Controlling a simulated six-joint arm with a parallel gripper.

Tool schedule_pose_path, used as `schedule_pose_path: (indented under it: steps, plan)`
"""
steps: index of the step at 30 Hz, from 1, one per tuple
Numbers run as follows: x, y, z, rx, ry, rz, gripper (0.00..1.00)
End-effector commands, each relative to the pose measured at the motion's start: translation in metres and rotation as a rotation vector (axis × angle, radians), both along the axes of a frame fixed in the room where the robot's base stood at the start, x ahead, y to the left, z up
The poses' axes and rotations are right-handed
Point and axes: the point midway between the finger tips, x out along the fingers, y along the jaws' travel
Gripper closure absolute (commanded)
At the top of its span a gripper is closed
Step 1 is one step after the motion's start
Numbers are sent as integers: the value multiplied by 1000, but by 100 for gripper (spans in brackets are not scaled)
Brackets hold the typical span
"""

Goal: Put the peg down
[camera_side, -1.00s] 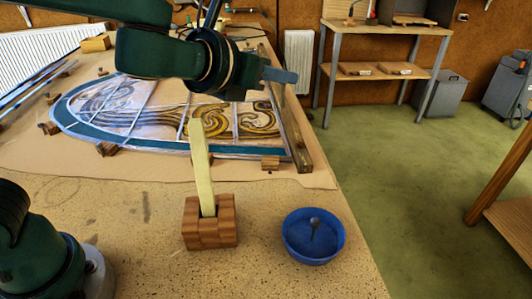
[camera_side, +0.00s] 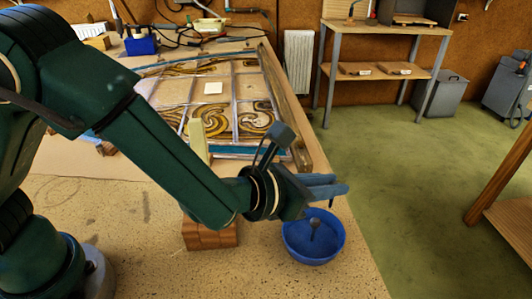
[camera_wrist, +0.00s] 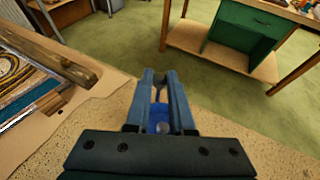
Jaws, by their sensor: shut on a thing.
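My gripper (camera_side: 338,189) is above the far right rim of a blue round bowl (camera_side: 333,252). Its fingers are shut on a small dark peg, mostly hidden; a bit of it (camera_side: 331,202) shows under the fingertips. In the wrist view the fingers (camera_wrist: 160,78) have a narrow gap, with the peg (camera_wrist: 159,88) near their tips. The bowl (camera_wrist: 160,112) lies behind and below them. A grey, round-headed piece (camera_side: 315,224) stands in the bowl; I cannot tell whether my gripper touches it.
A leaded glass panel (camera_side: 215,105) lies farther back, edged by a wooden bar (camera_side: 288,95). The bench's right edge is close to the bowl.

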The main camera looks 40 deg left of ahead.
Motion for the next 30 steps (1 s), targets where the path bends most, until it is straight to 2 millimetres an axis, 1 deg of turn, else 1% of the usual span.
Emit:
schedule_pose_path:
  steps: [1, 7, 12, 15, 18, 25, 29, 30]
  plan:
    - [-1, 0, -7, 4, 3, -2, 100]
    - [0, 0, -20, 3, 1, 0, 100]
    - [0, 0, -42, 4, 3, 0, 100]
    - [0, 0, -50, 2, 1, 1, 100]
    - [0, 0, -54, -1, 1, 0, 100]
    - [0, 0, -53, -2, 0, 1, 100]
    - [0, 0, -56, -1, -1, 1, 100]
    - [0, 0, -56, -1, -1, 1, 67]
